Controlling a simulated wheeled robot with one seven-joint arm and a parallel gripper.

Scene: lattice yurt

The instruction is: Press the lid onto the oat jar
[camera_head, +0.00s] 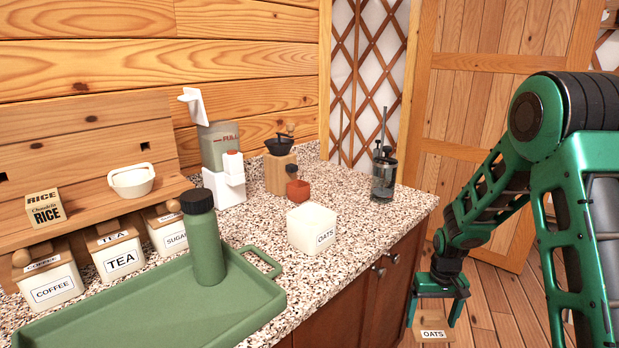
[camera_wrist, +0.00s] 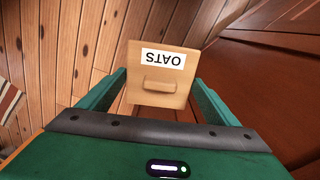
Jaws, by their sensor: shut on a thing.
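The oat jar (camera_head: 303,232) is a white, square jar labelled OATS, standing upright on the speckled counter near its front edge. No lid is on it. My gripper (camera_head: 432,312) is shut on the oat lid (camera_head: 432,334), a square wooden lid with an OATS label, cut off by the bottom edge of the head view. The gripper is to the right of the jar, beyond the counter's edge and over the floor. In the wrist view, the lid (camera_wrist: 158,97) sits between the two fingers, with a small raised handle and its label upside down.
A green tray (camera_head: 150,318) with a green bottle (camera_head: 206,245) lies left of the jar. A small red-brown jar (camera_head: 298,190), a grinder (camera_head: 279,172), a dispenser (camera_head: 221,150) and a glass press (camera_head: 384,178) stand behind. Counter right of the jar is clear.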

